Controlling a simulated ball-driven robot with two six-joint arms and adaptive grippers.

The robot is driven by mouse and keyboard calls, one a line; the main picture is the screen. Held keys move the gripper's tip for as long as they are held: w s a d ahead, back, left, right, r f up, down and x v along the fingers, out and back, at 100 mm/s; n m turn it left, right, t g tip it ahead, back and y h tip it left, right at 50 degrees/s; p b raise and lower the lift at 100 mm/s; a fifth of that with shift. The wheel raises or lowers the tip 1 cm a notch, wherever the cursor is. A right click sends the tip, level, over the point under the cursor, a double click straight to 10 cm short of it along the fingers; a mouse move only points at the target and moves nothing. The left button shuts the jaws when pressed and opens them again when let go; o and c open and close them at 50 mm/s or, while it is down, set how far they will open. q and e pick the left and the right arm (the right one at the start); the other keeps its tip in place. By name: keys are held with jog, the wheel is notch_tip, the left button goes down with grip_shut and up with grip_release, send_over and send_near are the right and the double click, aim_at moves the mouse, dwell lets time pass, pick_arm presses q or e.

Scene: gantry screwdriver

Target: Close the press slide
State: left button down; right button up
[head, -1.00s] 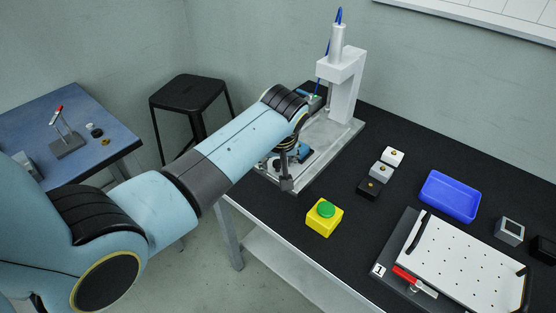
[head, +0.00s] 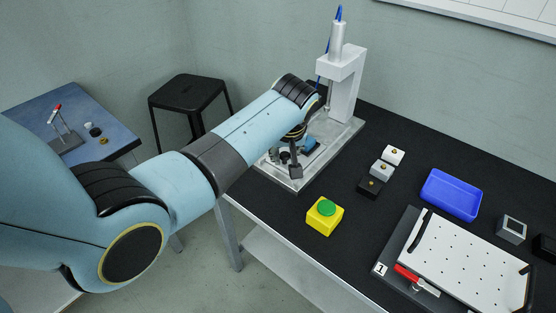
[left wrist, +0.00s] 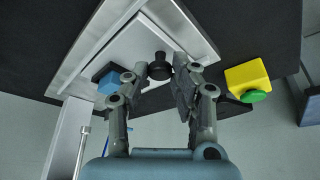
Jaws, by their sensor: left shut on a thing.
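The press (head: 347,85) stands on the far end of the black table, with a white column and a cylinder on top. Its grey base plate (head: 325,160) reaches toward the front edge. The slide plate (left wrist: 141,45) carries a blue part (head: 311,145), also in the left wrist view (left wrist: 108,84), and a black knob (left wrist: 160,67). My left gripper (head: 292,158) is low over the near end of the base. In the left wrist view its fingers (left wrist: 161,72) are shut on the black knob. My forearm and wrist hide part of the slide in the head view. My right gripper is out of view.
A yellow box with a green button (head: 325,216) stands near the table's front edge. Small blocks (head: 380,172), a blue tray (head: 450,195) and a white perforated plate (head: 465,260) lie to the right. A black stool (head: 187,95) and blue side table (head: 75,130) are left.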

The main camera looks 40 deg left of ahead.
pick_arm(q)
jog(key=w+b, duration=0.1)
jog(key=w, duration=0.2)
jog(key=w+b, duration=0.2)
jog(key=w, duration=0.1)
jog(key=w+b, duration=0.2)
jog(key=w, duration=0.1)
jog(key=shift+w+d+f, duration=0.2)
jog(key=shift+d+f, duration=0.15)
jog(key=shift+d, duration=0.05)
jog(key=shift+w+r+b, duration=0.1)
jog(key=shift+w+b, duration=0.25)
jog(key=shift+w+r, duration=0.15)
jog(key=shift+r, duration=0.2)
jog(key=c, duration=1.5)
grip_release()
jog(key=shift+w, duration=0.1)
jog(key=o, duration=0.4)
jog(key=shift+w, duration=0.1)
